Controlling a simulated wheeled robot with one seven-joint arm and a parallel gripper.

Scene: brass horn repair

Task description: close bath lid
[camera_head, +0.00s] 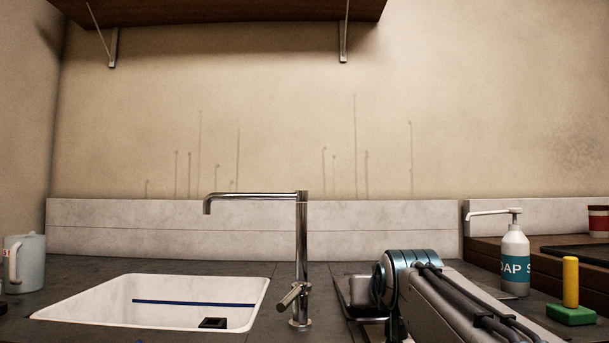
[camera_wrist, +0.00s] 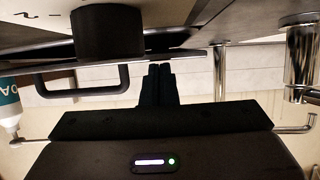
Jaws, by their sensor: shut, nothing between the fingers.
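In the wrist view, where the scene appears upside down, my gripper (camera_wrist: 157,72) is shut and empty, its dark fingers together. A thin plate, apparently the bath lid (camera_wrist: 185,57), crosses just past the fingertips. A dark loop handle (camera_wrist: 122,78) is on it, left of the fingers; I cannot tell whether they touch the plate. A dark round cylinder (camera_wrist: 108,32) shows beyond it. In the head view, a grey metal piece (camera_head: 360,291), perhaps part of the bath, shows beside my arm. My arm hides the rest, and my gripper is out of sight there. The lid's angle is unclear.
A tall steel faucet (camera_head: 301,250) stands left of my arm, beside a white sink (camera_head: 110,317). A soap bottle (camera_head: 514,262) and a green block with a yellow handle (camera_head: 571,314) stand to the right. A mug (camera_head: 27,265) is at far left. A shelf (camera_head: 225,10) hangs above.

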